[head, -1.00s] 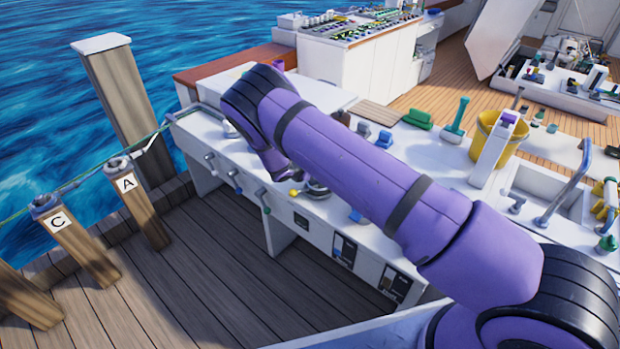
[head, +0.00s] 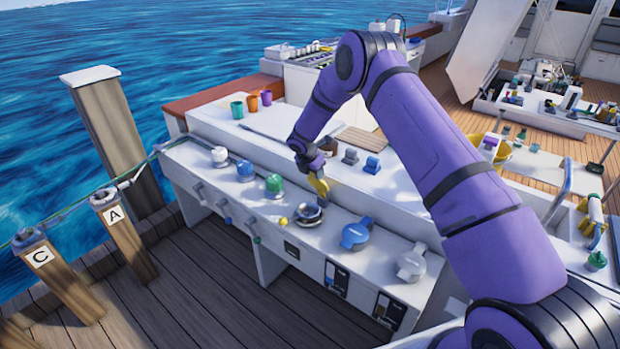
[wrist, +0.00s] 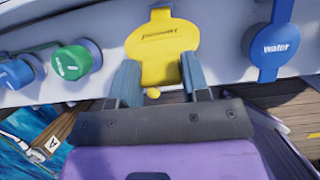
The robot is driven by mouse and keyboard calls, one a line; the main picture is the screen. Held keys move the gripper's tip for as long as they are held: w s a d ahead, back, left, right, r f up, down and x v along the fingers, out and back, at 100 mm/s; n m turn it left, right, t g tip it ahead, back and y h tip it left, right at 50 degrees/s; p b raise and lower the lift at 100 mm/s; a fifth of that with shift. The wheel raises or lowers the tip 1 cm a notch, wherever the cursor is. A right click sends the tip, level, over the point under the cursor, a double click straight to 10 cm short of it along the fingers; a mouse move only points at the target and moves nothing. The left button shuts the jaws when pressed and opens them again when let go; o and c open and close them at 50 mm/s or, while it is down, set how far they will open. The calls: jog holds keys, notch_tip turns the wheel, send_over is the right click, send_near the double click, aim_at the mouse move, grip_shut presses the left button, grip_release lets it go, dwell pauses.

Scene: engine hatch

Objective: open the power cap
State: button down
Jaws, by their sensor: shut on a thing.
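The power cap, a yellow round cap with a tab (wrist: 163,38), is between my two fingers in the wrist view, its small lettering hard to read. My gripper (wrist: 160,66) is shut on it. In the head view the yellow cap (head: 318,185) stands raised and steeply tilted at the back of a dark, metal-rimmed round socket (head: 309,214) on the white panel. My gripper (head: 311,168) comes down on it from behind and above. Whether the cap still joins the panel at a hinge is hidden.
A blue cap marked "water" (wrist: 275,48) and a grey cap (head: 411,263) sit to the right of the socket. Green (head: 273,184), blue (head: 245,170) and white (head: 219,156) knobs stand to the left. Levers line the panel's front. Open deck lies before it.

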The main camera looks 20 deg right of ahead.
jog(key=shift+w+d+r, duration=0.3)
jog(key=shift+w+d, duration=0.3)
jog(key=shift+d, duration=0.2)
jog(key=shift+w+d+r, duration=0.25)
jog(key=shift+w+d, duration=0.3)
jog(key=shift+d, duration=0.2)
jog(key=c, duration=0.9)
grip_release()
jog(key=v, duration=1)
jog(key=shift+a+r, duration=0.1)
jog(key=shift+r, duration=0.2)
jog(key=shift+r, duration=0.1)
